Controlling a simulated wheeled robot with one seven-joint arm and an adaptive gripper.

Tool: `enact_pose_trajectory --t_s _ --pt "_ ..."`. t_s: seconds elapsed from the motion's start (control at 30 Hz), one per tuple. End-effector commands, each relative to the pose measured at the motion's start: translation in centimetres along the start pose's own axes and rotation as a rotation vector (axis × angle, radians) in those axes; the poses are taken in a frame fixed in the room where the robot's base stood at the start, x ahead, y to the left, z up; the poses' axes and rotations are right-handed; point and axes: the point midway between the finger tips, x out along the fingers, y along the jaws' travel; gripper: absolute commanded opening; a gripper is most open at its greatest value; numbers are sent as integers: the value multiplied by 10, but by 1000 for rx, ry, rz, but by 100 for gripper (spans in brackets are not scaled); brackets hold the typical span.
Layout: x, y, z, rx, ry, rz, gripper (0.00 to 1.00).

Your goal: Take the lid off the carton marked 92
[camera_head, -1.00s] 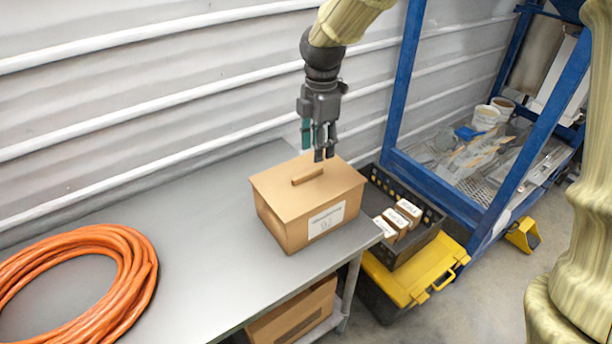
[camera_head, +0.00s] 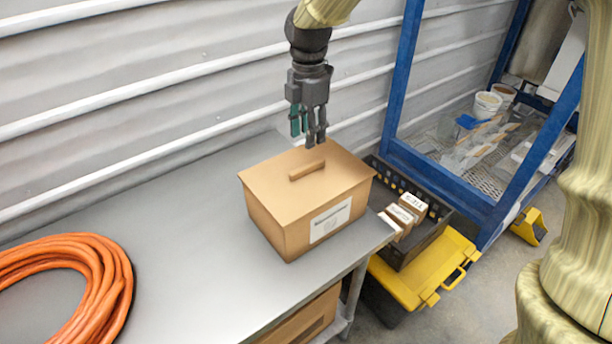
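A brown cardboard carton (camera_head: 278,226) stands near the right end of the grey table. Its flat lid (camera_head: 269,183) is on, with a small raised handle bar (camera_head: 307,170) across the top. A white label (camera_head: 330,220) is on its front side; the number on it is too small to read now. My gripper (camera_head: 308,140) points down just above and behind the handle and appears clear of it. Its fingers look apart, with nothing seen between them.
A coil of orange hose (camera_head: 100,275) lies on the left of the table (camera_head: 190,215). A blue frame (camera_head: 400,90) stands behind. A ribbed wall backs the table.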

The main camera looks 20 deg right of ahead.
Motion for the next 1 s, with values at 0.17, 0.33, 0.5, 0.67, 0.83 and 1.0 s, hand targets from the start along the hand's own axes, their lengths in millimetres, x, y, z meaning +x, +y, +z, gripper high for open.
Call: enact_pose_trajectory --t_s 0.17,0.33,0.5,0.67,0.83,1.0 --pt "24 0 0 -1 1 -3 39" --pt "40 0 0 -1 0 -3 39" --pt "46 1 -1 -3 -1 -1 39" --pt "57 1 -1 -2 0 -4 39" --pt "76 2 -1 -3 -1 -4 39" --pt "91 2 0 -2 0 -2 39"
